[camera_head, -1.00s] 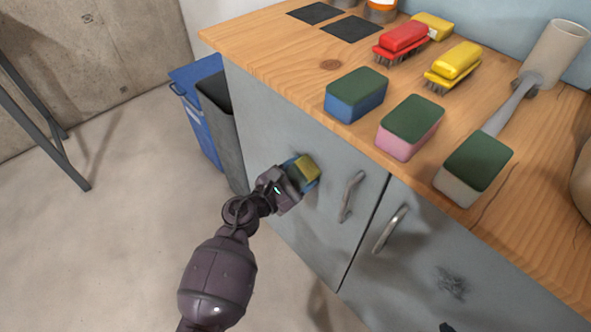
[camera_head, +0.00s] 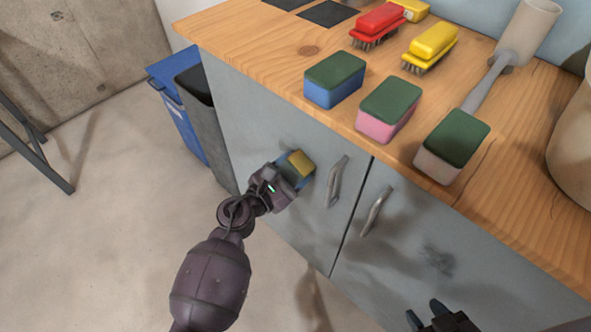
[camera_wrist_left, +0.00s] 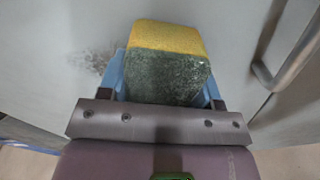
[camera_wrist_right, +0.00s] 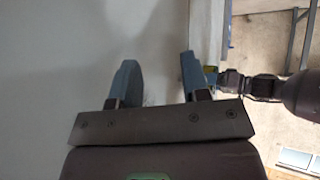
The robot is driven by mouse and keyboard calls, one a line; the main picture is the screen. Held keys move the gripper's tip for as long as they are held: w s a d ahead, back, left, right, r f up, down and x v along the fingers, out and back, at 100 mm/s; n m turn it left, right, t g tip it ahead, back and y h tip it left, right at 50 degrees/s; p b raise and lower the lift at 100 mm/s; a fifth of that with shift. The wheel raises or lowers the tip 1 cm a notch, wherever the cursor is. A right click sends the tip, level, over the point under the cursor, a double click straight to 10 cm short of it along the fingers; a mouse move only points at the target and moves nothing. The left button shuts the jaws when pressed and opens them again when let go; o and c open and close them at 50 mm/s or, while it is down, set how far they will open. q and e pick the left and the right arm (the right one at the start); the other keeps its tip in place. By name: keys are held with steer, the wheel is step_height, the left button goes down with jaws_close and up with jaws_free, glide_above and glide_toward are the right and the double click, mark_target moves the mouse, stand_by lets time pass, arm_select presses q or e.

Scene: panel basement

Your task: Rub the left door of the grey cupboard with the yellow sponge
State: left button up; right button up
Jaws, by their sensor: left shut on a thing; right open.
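My left gripper (camera_head: 290,180) is shut on the yellow sponge (camera_head: 301,163), at the left door (camera_head: 255,125) of the grey cupboard. In the left wrist view the sponge (camera_wrist_left: 170,55) has a yellow layer and a dark green layer; its yellow end faces the door. It looks at or very close to the door; I cannot tell if it touches. A dark grey smudge (camera_wrist_left: 95,60) shows on the door to the left of the sponge. My right gripper (camera_head: 425,318) is open and empty, low before the right door (camera_head: 440,225); its spread fingers also show in the right wrist view (camera_wrist_right: 155,85).
The wooden worktop (camera_head: 240,40) holds blue (camera_head: 334,80), pink (camera_head: 388,110) and beige (camera_head: 452,147) sponges, plus red (camera_head: 378,22) and yellow (camera_head: 430,45) brushes. Door handles (camera_head: 336,182) stick out right of the left gripper. A dark smudge (camera_head: 437,258) marks the right door. Bins (camera_head: 178,110) stand left.

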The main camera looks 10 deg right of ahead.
mark_target(272, 141)
arm_select(q)
steer(key=shift+w+a+b, duration=0.2)
steer(key=shift+w+a, duration=0.35)
steer(key=shift+w, duration=0.25)
steer(key=shift+w+a+b, duration=0.2)
steer(key=shift+w+a, duration=0.35)
steer(key=shift+w, duration=0.2)
steer(key=shift+w+a+f+b, duration=0.1)
steer(key=shift+w+a+b, duration=0.2)
steer(key=shift+w+a, duration=0.65)
steer(key=shift+w+a+f+b, duration=0.15)
steer(key=shift+w+a+b, duration=0.25)
steer(key=shift+w, duration=0.5)
steer(key=shift+w+a, duration=0.35)
steer(key=shift+w, duration=0.1)
steer(key=shift+w+a+r, duration=0.1)
steer(key=shift+w+r, duration=0.1)
steer(key=shift+s+a+f, duration=0.1)
steer(key=shift+s+a, duration=0.25)
steer(key=shift+a, duration=0.15)
steer(key=shift+v, duration=2.35)
